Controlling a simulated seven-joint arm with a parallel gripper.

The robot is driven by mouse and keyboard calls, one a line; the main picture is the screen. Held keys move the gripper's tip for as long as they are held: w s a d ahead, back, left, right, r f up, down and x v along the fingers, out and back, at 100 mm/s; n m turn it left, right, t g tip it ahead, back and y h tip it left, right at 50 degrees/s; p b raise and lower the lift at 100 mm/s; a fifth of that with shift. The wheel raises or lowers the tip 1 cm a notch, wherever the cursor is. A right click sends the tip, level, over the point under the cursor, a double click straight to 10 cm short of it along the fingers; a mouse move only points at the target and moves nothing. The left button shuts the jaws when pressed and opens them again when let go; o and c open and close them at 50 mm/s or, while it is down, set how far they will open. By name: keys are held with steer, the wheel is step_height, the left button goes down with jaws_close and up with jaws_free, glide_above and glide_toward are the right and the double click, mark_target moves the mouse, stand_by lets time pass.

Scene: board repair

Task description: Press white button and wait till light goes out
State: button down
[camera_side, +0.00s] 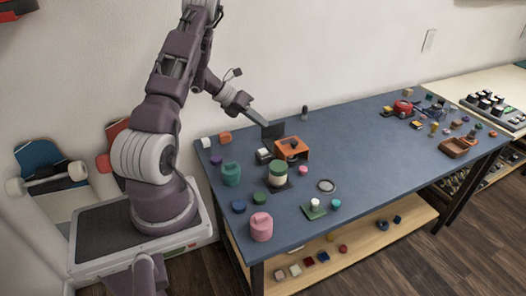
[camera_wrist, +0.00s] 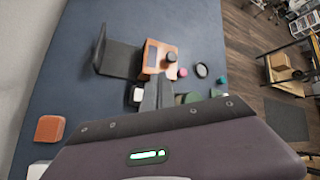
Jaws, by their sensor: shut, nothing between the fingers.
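A white button-like block (camera_wrist: 136,95) on a dark base sits just left of my fingers in the wrist view. It appears in the side view (camera_side: 263,153) left of an orange box (camera_side: 292,149). My gripper (camera_wrist: 157,80) is shut and empty, close beside the white block; whether it touches is unclear. In the side view my arm's end reaches over the table's back edge, and its fingertips are hard to make out. A second white-topped piece (camera_side: 314,203) stands on a green plate near the front. I cannot tell which light belongs to the button, or whether one is lit.
The orange box (camera_wrist: 157,60) has a dark knob on top. A dark panel (camera_wrist: 117,60) stands left of it in the wrist view. Jars, including a pink one (camera_side: 261,228) and a teal one (camera_side: 231,174), stand on the blue table (camera_side: 370,150). Its middle is mostly clear.

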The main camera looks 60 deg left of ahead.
mark_target(260, 151)
step_height(260, 151, down, 8)
steer(key=shift+f, duration=0.2)
steer(key=shift+f, duration=0.1)
stand_by(2.1)
steer(key=shift+f, duration=0.3)
steer(key=shift+f, duration=0.55)
stand_by(0.5)
steer(key=shift+r, duration=0.95)
steer(key=shift+r, duration=2.5)
steer(key=shift+r, duration=0.1)
